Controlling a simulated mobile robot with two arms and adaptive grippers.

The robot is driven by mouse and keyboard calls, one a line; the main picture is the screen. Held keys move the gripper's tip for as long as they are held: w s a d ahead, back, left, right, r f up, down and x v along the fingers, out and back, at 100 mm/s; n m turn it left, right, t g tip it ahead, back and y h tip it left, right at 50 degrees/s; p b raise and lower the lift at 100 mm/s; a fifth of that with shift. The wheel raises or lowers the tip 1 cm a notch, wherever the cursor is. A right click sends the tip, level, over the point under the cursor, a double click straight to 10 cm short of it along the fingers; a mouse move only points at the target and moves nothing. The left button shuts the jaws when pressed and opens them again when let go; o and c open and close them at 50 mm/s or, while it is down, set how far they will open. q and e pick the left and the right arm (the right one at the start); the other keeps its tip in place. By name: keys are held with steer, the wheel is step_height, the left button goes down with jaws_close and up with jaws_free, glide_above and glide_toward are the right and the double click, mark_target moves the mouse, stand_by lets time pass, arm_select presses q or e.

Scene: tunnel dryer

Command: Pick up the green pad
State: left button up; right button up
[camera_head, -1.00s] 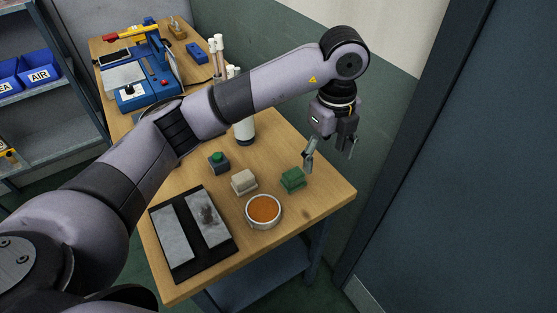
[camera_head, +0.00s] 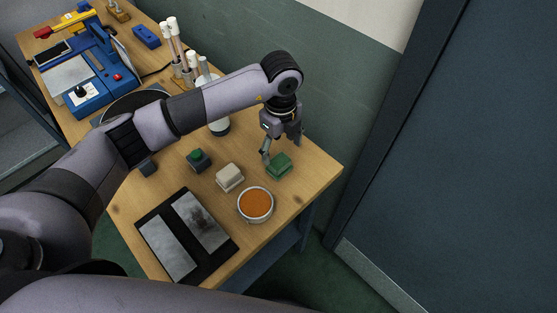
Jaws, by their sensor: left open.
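The green pad (camera_head: 279,166) is a small block-like piece on the wooden table (camera_head: 312,172), near its right edge. My left gripper (camera_head: 281,153) points down just above and behind the pad, with its fingers apart. One finger hangs at the pad's left side; the other is at its upper right. I cannot tell whether either finger touches the pad. The gripper holds nothing. My right gripper does not show in this view.
A white pad (camera_head: 230,177) and a dark block with a green top (camera_head: 198,160) stand left of the green pad. A round dish of orange stuff (camera_head: 255,204) is in front. A black tray (camera_head: 152,217) with two grey plates lies at front left. A wall rises behind.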

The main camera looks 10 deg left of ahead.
mark_target(279, 160)
arm_select(q)
steer(key=shift+f, duration=0.6)
steer(key=shift+s+d+f+p, duration=0.1)
steer(key=shift+s+f+p, duration=0.05)
steer(key=shift+f+p, duration=0.2)
steer(key=f, duration=0.1)
steer(key=f+p, duration=0.2)
steer(key=shift+a+f, duration=0.25)
steer(key=shift+f, duration=0.5)
steer(key=shift+d, duration=0.1)
steer(key=shift+c, duration=1.3)
steer(key=c, duration=0.9)
steer(key=shift+c, duration=0.4)
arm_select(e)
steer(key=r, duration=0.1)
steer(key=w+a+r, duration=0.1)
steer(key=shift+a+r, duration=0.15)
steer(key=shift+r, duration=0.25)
